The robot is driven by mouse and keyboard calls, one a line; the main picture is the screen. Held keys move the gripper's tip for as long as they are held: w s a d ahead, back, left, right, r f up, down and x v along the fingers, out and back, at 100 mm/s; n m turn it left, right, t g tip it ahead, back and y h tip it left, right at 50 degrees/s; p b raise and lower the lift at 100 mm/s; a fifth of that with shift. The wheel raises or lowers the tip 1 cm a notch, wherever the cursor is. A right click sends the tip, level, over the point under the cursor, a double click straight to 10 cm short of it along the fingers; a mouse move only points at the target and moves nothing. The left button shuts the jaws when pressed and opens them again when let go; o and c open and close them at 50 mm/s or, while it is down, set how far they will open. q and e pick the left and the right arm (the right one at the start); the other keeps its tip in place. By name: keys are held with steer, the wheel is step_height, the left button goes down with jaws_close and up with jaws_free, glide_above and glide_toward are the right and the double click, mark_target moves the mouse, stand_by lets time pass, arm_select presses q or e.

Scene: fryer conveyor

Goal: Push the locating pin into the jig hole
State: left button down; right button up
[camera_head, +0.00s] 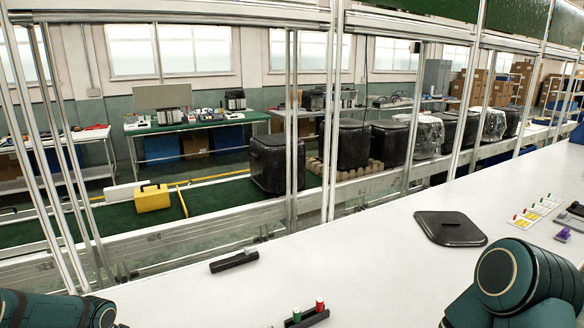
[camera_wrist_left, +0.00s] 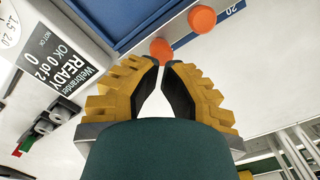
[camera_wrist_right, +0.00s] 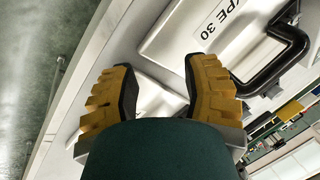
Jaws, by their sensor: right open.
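In the head view, a small black block (camera_head: 306,318) with a green-topped and a red-topped piece stands at the bottom edge of the white bench. I cannot tell whether one of these is the locating pin or where the jig hole is. My left gripper (camera_wrist_left: 163,66) has its fingertips close together in the left wrist view. An orange round piece (camera_wrist_left: 161,50) shows just beyond the tips; I cannot tell whether they touch it. My right gripper (camera_wrist_right: 157,72) is open and empty over a light surface beside a silver case (camera_wrist_right: 190,35). Neither gripper shows in the head view.
A "READY" display (camera_wrist_left: 65,72) and a blue panel (camera_wrist_left: 125,22) stand near my left gripper.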

arm_select(q)
steer(key=shift+s+f+b, duration=0.2)
steer(key=shift+f+b, duration=0.7)
steer(key=shift+f, duration=0.15)
arm_select(e)
steer(key=shift+s+f, duration=0.2)
steer(key=shift+f, duration=0.65)
arm_select(q)
steer(key=shift+w+f, duration=0.1)
steer(key=shift+f, duration=0.15)
arm_select(e)
steer(key=shift+d+f, duration=0.1)
steer(key=shift+f, duration=0.15)
arm_select(q)
steer(key=shift+f+b, duration=0.15)
steer(key=shift+b, duration=0.2)
arm_select(e)
steer(key=shift+f, duration=0.1)
